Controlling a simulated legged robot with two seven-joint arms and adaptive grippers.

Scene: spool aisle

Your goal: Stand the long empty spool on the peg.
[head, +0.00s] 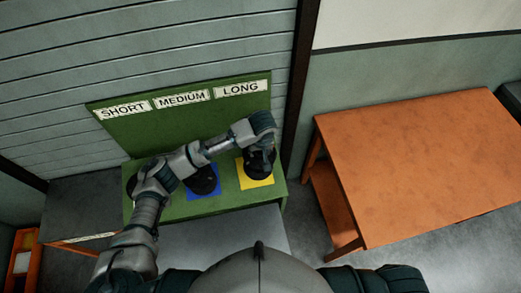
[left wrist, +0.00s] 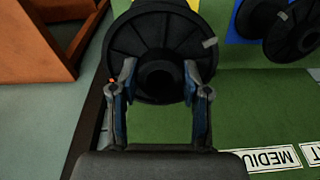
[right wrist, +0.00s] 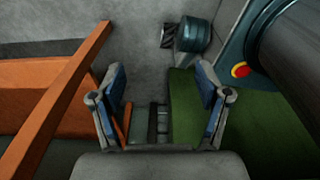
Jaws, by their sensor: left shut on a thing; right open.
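The black spool (head: 261,164) is over the yellow square (head: 257,182) under the LONG label (head: 240,88). My left gripper (left wrist: 160,80) is shut on this spool (left wrist: 150,35); its fingers are at the round end, either side of the central hub. The spool looks about upright. The peg is hidden, and I cannot tell whether the spool rests on it. My right gripper (right wrist: 165,95) is open and empty in the right wrist view. It does not show in the head view.
Another black spool (head: 203,180) stands on the blue square (head: 196,193) under MEDIUM, and a third is partly behind my left arm under SHORT. The green board (head: 185,125) rises behind. An orange table (head: 425,165) stands to the right with a clear top.

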